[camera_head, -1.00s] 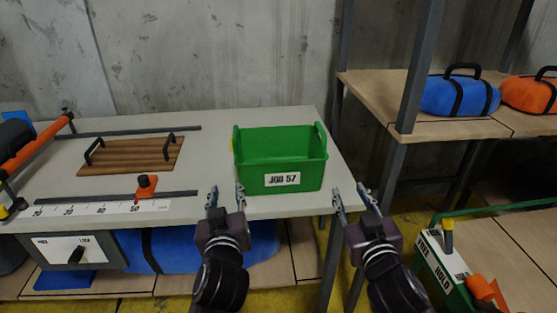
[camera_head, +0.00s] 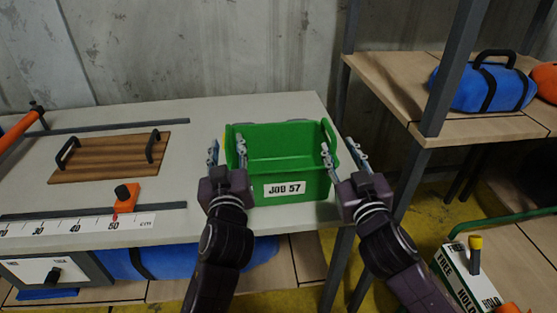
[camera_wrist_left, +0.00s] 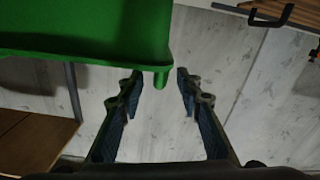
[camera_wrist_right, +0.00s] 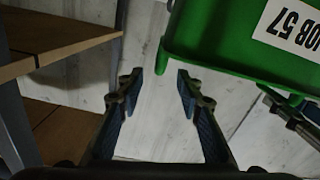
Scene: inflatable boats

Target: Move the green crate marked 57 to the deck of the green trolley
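The green crate (camera_head: 288,150) stands upright near the right end of the grey workbench, its "JOB 57" label facing me. My left gripper (camera_head: 227,154) is open at the crate's left end; in the left wrist view its open fingers (camera_wrist_left: 160,95) have the crate's green wall (camera_wrist_left: 90,30) just beyond and to one side. My right gripper (camera_head: 345,158) is open at the crate's right end; in the right wrist view the crate (camera_wrist_right: 240,40) is beside its open fingers (camera_wrist_right: 157,95). Neither gripper visibly holds the crate. The green trolley (camera_head: 462,275) is partly visible at lower right.
A wooden board with two black handles (camera_head: 110,157) and an orange stop (camera_head: 126,198) on a ruler rail lie left of the crate. A shelf post (camera_head: 455,65) and wooden shelf (camera_head: 480,128) with a blue bag (camera_head: 493,85) stand right. Yellow floor shows between bench and trolley.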

